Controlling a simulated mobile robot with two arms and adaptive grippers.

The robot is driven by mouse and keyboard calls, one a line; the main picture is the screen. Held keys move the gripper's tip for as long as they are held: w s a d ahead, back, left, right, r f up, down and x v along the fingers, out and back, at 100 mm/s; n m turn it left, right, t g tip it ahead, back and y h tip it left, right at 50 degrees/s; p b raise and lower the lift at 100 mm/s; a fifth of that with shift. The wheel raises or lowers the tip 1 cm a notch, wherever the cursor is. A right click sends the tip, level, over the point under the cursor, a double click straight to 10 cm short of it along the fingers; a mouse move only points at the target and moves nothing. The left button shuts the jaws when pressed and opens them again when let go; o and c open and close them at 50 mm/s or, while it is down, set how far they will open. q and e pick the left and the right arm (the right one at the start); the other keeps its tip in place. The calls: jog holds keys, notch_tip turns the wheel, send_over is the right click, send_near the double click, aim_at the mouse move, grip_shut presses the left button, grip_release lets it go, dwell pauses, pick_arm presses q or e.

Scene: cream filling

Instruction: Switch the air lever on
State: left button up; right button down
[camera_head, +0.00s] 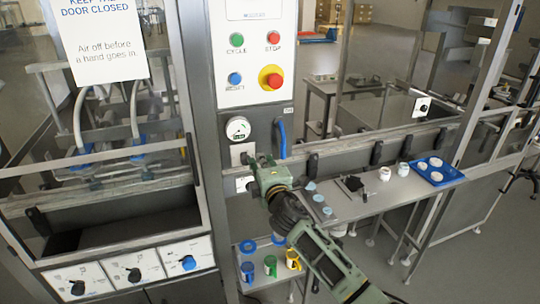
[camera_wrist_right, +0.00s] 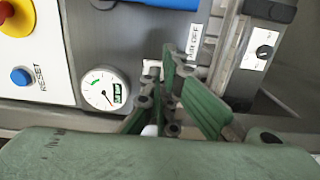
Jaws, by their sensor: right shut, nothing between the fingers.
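My right gripper (camera_head: 262,160) is shut and empty, close to the machine's grey post, just below the round pressure gauge (camera_head: 238,129). The gauge also shows in the wrist view (camera_wrist_right: 105,90), left of the fingers. A white plate (camera_head: 242,153) sits under the gauge, partly behind the gripper. In the wrist view my right gripper (camera_wrist_right: 168,62) is in front of a plate with partly readable lettering (camera_wrist_right: 192,42) ending in "OFF". My left gripper is out of view.
A blue handle (camera_head: 281,138) stands on the post right of the gauge. A button panel (camera_head: 252,88) with a red emergency knob (camera_head: 271,77) is above. A side table (camera_head: 400,196) with a blue tray (camera_head: 462,178) is at right. Colored cups (camera_head: 270,266) stand below.

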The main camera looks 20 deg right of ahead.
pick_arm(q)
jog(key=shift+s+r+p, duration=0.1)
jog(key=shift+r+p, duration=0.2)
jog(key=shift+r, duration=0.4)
pick_arm(e)
jog(key=d, duration=0.3)
jog(key=shift+w+d, duration=0.1)
jog(key=shift+w, duration=0.1)
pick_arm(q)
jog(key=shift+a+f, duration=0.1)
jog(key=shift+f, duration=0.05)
pick_arm(e)
jog(key=shift+d+f+n, duration=0.15)
jog(key=shift+n, duration=0.25)
